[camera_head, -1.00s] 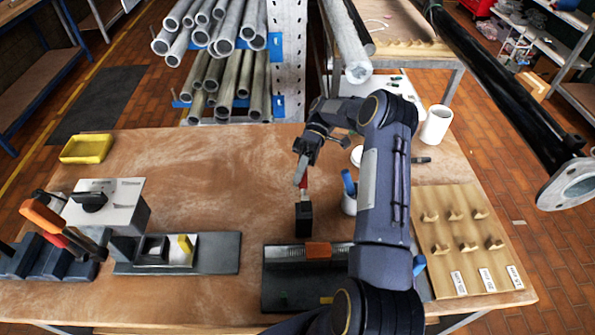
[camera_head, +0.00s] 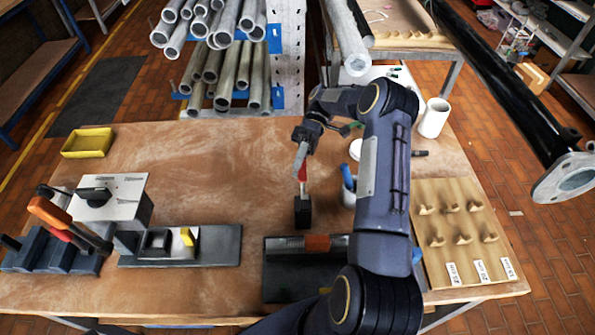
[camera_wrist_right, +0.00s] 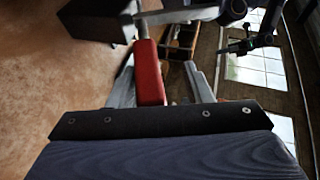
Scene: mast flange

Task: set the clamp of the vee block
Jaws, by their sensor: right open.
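A small dark block (camera_head: 303,212) with an upright red-handled lever (camera_head: 302,173) stands near the middle of the bench; it looks like the vee block and its clamp. In the right wrist view the dark block (camera_wrist_right: 92,20) is at the upper left, and the red handle (camera_wrist_right: 149,72) lies between the fingers, closer to the left one. My right gripper (camera_head: 301,158) is at the top of the lever in the head view. In the wrist view the right gripper (camera_wrist_right: 165,78) is open, with its fingers apart. Whether either finger touches the handle is unclear. My left gripper is not in view.
A dark tray (camera_head: 275,285) lies in front of the block. A wooden peg board (camera_head: 465,240) is at the right, and a white-and-blue cup (camera_head: 348,190) stands beside my arm. A grey plate fixture (camera_head: 220,245) is at the left.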

